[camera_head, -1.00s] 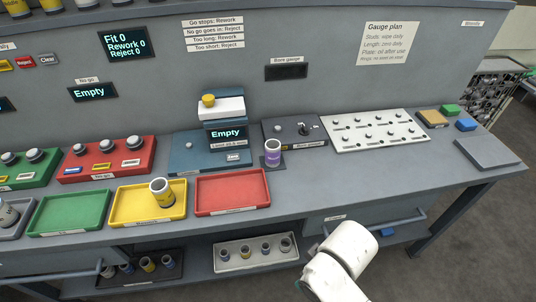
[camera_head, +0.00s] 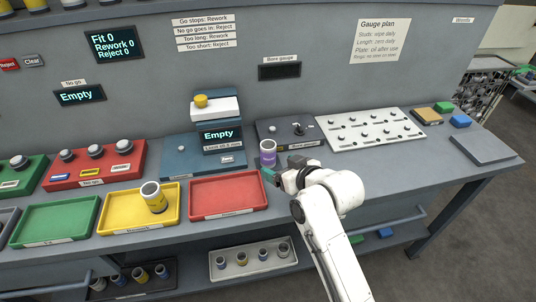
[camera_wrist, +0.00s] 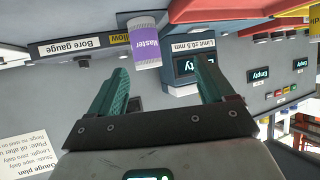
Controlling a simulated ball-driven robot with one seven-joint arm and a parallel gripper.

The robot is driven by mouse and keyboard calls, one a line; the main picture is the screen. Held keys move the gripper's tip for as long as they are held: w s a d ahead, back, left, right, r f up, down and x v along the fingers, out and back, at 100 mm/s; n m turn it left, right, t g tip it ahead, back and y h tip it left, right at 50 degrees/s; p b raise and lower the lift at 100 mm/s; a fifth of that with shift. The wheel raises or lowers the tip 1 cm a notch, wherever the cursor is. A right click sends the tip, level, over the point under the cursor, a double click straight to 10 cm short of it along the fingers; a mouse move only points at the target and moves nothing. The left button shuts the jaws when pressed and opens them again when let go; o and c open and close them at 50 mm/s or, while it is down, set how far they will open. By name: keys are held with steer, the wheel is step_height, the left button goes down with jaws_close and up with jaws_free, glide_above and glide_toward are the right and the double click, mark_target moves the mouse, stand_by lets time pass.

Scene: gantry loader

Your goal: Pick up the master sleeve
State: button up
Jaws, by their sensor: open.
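The master sleeve (camera_head: 268,155) is a short purple and white hollow cylinder. It stands upright on a small dark pad in front of the bore gauge block, right of the red tray. In the wrist view the sleeve (camera_wrist: 145,48) shows its "Master" label, upside down, just beyond my fingertips and between their lines, nearer the left finger. My gripper (camera_head: 279,171) is beside the sleeve on its right and near side in the head view. In the wrist view my gripper (camera_wrist: 161,66) has its teal fingers wide apart with nothing between them.
The red tray (camera_head: 228,213) is empty. The yellow tray (camera_head: 115,219) holds another sleeve (camera_head: 153,197) with a yellow band. The bore gauge block (camera_head: 273,129) is right behind the master sleeve. A white peg board (camera_head: 365,142) stands to its right.

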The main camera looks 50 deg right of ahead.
mark_target(272, 150)
steer(key=shift+t+h, duration=0.5)
steer(key=w+d, duration=0.4)
steer(key=shift+w, duration=0.4)
steer(key=shift+a+f+p+x, duration=0.1)
steer(key=shift+f+p+x, duration=0.1)
steer(key=shift+x, duration=0.85)
steer(key=shift+a+f+p+x, duration=0.1)
steer(key=shift+f+p+x, duration=0.1)
steer(key=shift+x, duration=0.85)
steer(key=shift+f+p+x, duration=0.1)
steer(key=shift+p+x, duration=0.1)
steer(key=shift+x, duration=0.85)
steer(key=shift+s, duration=0.15)
steer(key=shift+c, duration=0.3)
steer(key=shift+r, duration=0.1)
steer(key=c, duration=1.3)
